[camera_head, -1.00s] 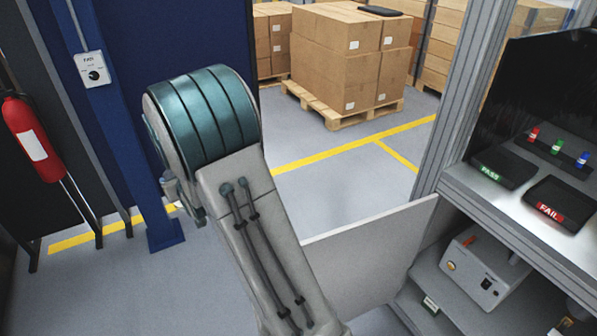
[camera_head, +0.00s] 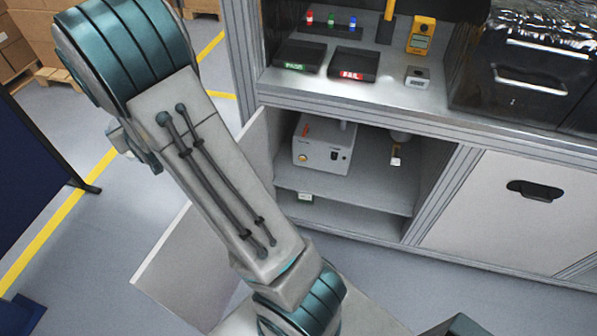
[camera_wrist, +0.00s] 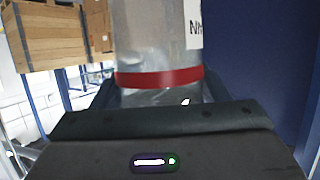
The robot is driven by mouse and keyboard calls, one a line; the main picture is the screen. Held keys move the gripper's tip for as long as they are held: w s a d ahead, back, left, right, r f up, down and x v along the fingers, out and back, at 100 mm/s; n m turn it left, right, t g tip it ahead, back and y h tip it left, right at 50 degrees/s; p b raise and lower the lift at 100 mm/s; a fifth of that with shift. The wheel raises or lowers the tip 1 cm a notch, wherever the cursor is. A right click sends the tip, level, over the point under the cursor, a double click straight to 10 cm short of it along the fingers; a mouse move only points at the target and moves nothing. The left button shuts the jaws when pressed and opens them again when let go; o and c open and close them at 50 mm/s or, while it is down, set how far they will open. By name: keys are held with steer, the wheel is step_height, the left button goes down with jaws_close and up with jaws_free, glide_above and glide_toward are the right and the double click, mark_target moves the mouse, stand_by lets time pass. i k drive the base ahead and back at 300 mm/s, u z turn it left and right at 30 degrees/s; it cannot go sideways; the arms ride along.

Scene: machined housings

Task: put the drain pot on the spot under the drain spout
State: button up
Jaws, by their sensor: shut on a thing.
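In the wrist view, my gripper (camera_wrist: 158,100) is shut on a grey metal cylinder with a red band, which looks like the drain pot (camera_wrist: 158,48). The pot's top is cut off by the frame, and part of a white label shows on its right side. In the head view, a short round fitting, perhaps the drain spout (camera_head: 400,136), shows under the bench top in the open compartment, with a small tag below it. The spot beneath it on the shelf (camera_head: 372,190) is not clearly marked. My gripper and the pot are outside the head view.
A grey box unit (camera_head: 322,146) stands on the shelf, left of the fitting. An open white door panel (camera_head: 180,265) stands left of the compartment, behind my arm. PASS and FAIL trays (camera_head: 352,64) lie on the bench top. A closed cabinet front (camera_head: 505,215) is at right.

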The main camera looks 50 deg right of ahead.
mark_target(382, 182)
steer(key=z, duration=2.95)
